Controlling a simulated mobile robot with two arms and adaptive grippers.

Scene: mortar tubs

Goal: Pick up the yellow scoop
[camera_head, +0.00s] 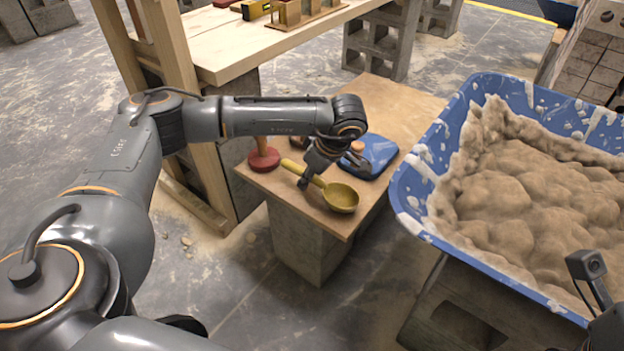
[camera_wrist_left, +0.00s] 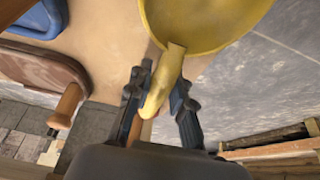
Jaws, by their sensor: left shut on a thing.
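The yellow scoop (camera_head: 340,197) has a round bowl and a straight handle. In the head view it is at the front edge of the wooden board, its bowl to the right and its handle pointing up and left. My left gripper (camera_head: 311,181) reaches down from above and is shut on the handle. In the left wrist view the handle (camera_wrist_left: 164,85) lies between the two fingers of the gripper (camera_wrist_left: 158,88), with the bowl (camera_wrist_left: 200,22) beyond them. I cannot tell whether the scoop touches the board. Only a part of my right arm (camera_head: 598,290) shows at the right edge.
The board (camera_head: 405,97) rests on a grey block. A blue tool (camera_head: 381,152) and a red round-based tool (camera_head: 264,159) lie near the scoop. A blue tub (camera_head: 408,195) full of mortar stands to the right. A wooden workbench (camera_head: 222,62) stands behind my left arm.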

